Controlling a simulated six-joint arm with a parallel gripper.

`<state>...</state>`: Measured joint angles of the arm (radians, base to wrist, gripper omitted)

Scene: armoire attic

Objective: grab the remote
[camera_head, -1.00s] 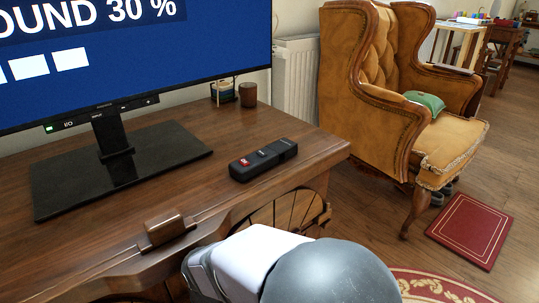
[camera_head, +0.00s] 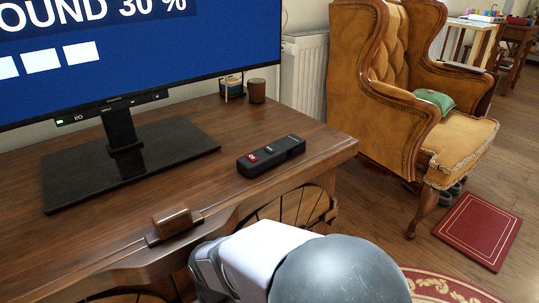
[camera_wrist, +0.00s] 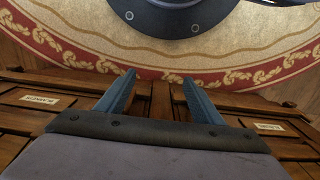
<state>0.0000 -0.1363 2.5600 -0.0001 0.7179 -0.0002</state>
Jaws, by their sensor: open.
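The remote (camera_head: 271,156) is a black bar with a red patch near its left end. It lies on the wooden desk (camera_head: 225,125), right of the monitor stand and near the desk's front edge. In the wrist view my gripper (camera_wrist: 156,86) is open and empty, its two blue fingers apart. The wrist view shows no remote. In the head view only my arm shows at the bottom, below the desk's front edge; the gripper's fingers are not visible there.
A monitor (camera_head: 135,45) on a black stand (camera_head: 130,165) fills the desk's left. Two small containers (camera_head: 257,90) stand at the back. A brown wooden block (camera_head: 172,221) sits on the front edge. A tan armchair (camera_head: 395,95) stands right. A rug (camera_wrist: 150,57) lies on the floor.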

